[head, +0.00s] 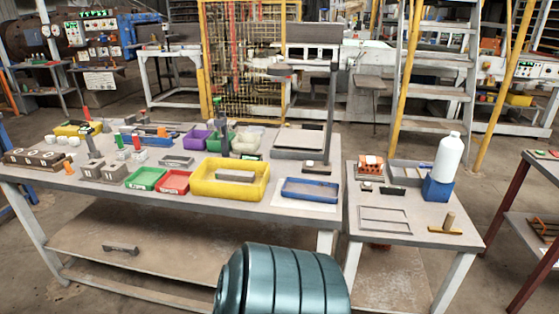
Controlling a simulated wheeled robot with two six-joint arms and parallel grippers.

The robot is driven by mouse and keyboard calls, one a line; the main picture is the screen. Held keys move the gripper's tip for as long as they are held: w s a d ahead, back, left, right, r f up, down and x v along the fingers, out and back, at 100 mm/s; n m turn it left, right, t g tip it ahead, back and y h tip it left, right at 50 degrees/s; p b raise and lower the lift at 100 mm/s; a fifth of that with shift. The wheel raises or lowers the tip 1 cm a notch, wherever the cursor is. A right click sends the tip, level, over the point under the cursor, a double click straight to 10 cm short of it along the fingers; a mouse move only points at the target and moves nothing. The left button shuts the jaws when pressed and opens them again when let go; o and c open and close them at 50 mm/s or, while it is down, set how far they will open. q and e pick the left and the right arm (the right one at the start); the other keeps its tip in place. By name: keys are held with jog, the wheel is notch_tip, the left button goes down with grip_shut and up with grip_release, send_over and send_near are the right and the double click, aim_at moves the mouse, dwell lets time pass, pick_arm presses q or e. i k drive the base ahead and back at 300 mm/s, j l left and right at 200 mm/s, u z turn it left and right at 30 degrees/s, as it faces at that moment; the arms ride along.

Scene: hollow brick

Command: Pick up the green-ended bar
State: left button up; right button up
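A tall dark grey upright bar (222,131) with a green top end stands behind the yellow tray in the middle of the long table. A similar upright bar (93,145) with a red top end stands to the left, by the grey hollow bricks (103,171). A short green-topped piece (119,141) also stands near the bricks; it is too small to tell whether it is a bar. Neither of my grippers is in the head view.
Around the bar are a yellow tray (230,194), a purple bin (197,138) and a green bin (146,179). A blue tray (311,190) lies to the right. A side table (417,231) holds a white bottle (449,158) on a blue block. Tall grey post (331,115) behind.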

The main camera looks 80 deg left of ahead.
aim_at(236, 176)
jog(key=k+u, duration=0.15)
jog(key=u, duration=2.85)
